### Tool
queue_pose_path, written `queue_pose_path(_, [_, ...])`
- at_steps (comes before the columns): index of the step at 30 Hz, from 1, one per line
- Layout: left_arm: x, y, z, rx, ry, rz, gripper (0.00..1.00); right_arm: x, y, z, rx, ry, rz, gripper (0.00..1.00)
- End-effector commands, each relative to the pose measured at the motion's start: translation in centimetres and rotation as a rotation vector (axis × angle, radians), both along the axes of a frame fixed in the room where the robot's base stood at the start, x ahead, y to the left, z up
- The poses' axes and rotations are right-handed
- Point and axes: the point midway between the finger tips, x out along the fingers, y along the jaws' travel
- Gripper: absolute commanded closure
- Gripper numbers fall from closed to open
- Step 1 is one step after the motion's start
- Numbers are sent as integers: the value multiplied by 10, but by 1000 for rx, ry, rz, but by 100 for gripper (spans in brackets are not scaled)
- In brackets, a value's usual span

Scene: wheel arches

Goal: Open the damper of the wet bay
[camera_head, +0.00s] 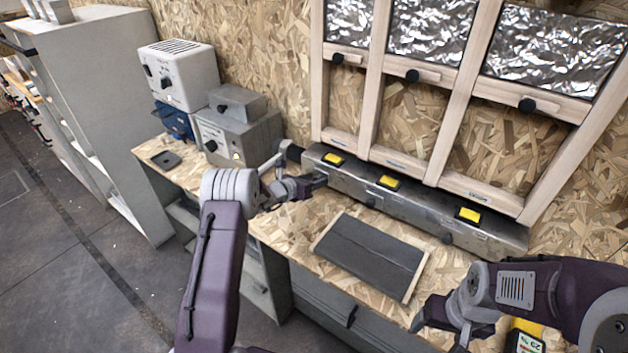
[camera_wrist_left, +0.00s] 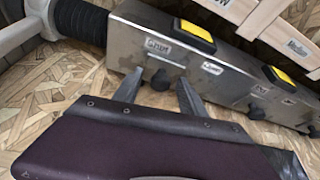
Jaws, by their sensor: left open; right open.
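A grey metal duct (camera_head: 415,215) runs along the foot of a wooden frame with three bays. My left gripper (camera_head: 322,182) is at the duct's left end, open. In the left wrist view its fingertips (camera_wrist_left: 160,84) stand on either side of a dark knob (camera_wrist_left: 161,76) under a small label; contact cannot be told. A second knob (camera_wrist_left: 257,108) is further right. My right gripper (camera_head: 446,318) is open, at lower right, away from the duct.
Foil-faced panels (camera_head: 430,32) with black knobs sit high in the bays. A dark board (camera_head: 370,255) lies on the bench before the duct. Grey and white machines (camera_head: 238,135) stand at left. A ribbed black hose (camera_wrist_left: 80,20) meets the duct's left end. A yellow device (camera_head: 525,340) is near my right arm.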

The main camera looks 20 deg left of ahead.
Motion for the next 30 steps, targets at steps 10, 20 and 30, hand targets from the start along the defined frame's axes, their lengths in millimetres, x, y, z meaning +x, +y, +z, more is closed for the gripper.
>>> queue_pose_path(10, [0,0,0,0,0,0,93,0,0,0,0,0,0,24])
queue_pose_path(20, [0,0,0,0,0,0,100,0,0,0,0,0,0,24])
queue_pose_path(30, [0,0,0,0,0,0,100,0,0,0,0,0,0,24])
